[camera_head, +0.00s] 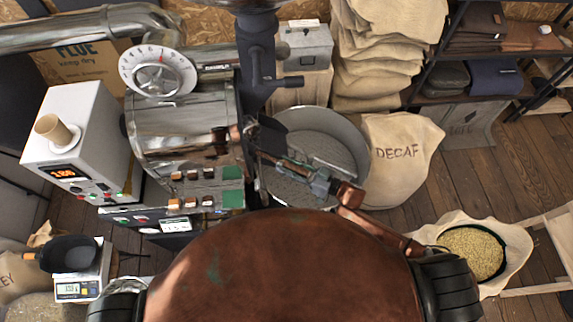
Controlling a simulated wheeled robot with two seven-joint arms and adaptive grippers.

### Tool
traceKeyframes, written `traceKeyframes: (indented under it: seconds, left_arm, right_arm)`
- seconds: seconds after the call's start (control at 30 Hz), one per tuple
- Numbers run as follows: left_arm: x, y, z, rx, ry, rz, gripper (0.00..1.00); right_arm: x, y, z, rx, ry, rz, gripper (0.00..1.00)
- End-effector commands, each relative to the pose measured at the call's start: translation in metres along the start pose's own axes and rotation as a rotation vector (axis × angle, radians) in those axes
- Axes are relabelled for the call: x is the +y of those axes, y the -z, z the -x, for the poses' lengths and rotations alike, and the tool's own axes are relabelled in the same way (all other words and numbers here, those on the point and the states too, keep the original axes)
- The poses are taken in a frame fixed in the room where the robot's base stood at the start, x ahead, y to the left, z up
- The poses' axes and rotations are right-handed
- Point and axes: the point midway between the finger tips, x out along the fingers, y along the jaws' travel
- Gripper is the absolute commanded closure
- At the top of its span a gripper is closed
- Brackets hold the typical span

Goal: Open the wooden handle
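The roaster (185,125) is a grey metal drum machine with a round dial on top, at the left of centre in the head view. A small brown piece that looks like the wooden handle (236,133) is on the right side of its drum front. My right gripper (254,148) reaches in from the right over the round cooling tray (350,130), its tip close to this handle. I cannot tell whether it touches the handle, and its fingers are too small and overlapped to read. My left gripper is out of view.
A white control box (80,135) with a cup on top stands left of the roaster. A scale (80,285) with a dark pan is at lower left. A DECAF sack (398,160) stands right of the tray. An open bean sack (472,250) is at lower right.

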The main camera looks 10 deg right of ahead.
Motion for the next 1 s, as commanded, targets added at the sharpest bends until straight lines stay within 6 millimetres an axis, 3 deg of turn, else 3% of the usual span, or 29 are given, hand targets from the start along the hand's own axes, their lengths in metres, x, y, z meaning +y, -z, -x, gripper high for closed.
traceKeyframes:
  seconds: [0.13,0.27,0.7,1.0]
  left_arm:
    - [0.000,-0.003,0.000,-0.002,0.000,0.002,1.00]
    - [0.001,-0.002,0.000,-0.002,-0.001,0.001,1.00]
    - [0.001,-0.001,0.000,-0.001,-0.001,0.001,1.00]
    - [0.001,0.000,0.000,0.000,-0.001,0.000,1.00]
  right_arm:
    - [0.000,-0.001,0.003,-0.001,0.000,0.000,0.70]
    - [0.000,-0.001,0.019,-0.002,-0.001,0.000,0.70]
    - [0.000,-0.001,0.103,-0.002,-0.002,-0.001,0.70]
    - [0.000,0.000,0.121,0.000,-0.001,0.000,0.70]
